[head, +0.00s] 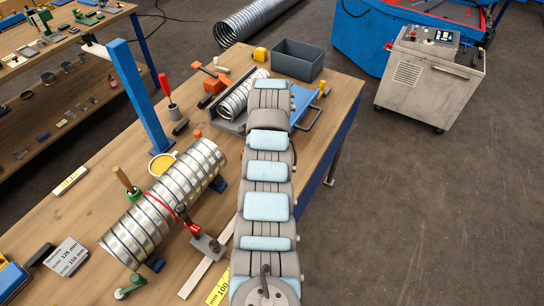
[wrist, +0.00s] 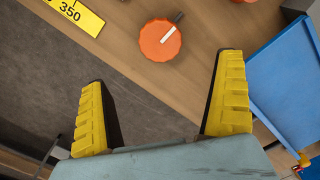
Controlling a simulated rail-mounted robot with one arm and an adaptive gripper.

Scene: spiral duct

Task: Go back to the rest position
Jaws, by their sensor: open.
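My gripper (wrist: 163,72) is open in the wrist view. Its two yellow ribbed fingers stand wide apart with nothing between them. An orange round knob with a short grey and white bar (wrist: 160,40) lies beyond the fingertips, over the wooden surface. In the head view my arm reaches up the middle over the workbench (head: 95,182), and my gripper is hidden beyond the arm. A large spiral duct (head: 165,205) lies on the bench left of my arm. A smaller duct (head: 240,95) lies in a dark fixture near the arm's far end.
A blue post (head: 140,95), a red-handled tool (head: 168,95) and a grey bin (head: 297,60) stand on the bench. A red clamp (head: 205,240) is close left of my arm. A grey wheeled cabinet (head: 430,80) stands right; the floor before it is clear.

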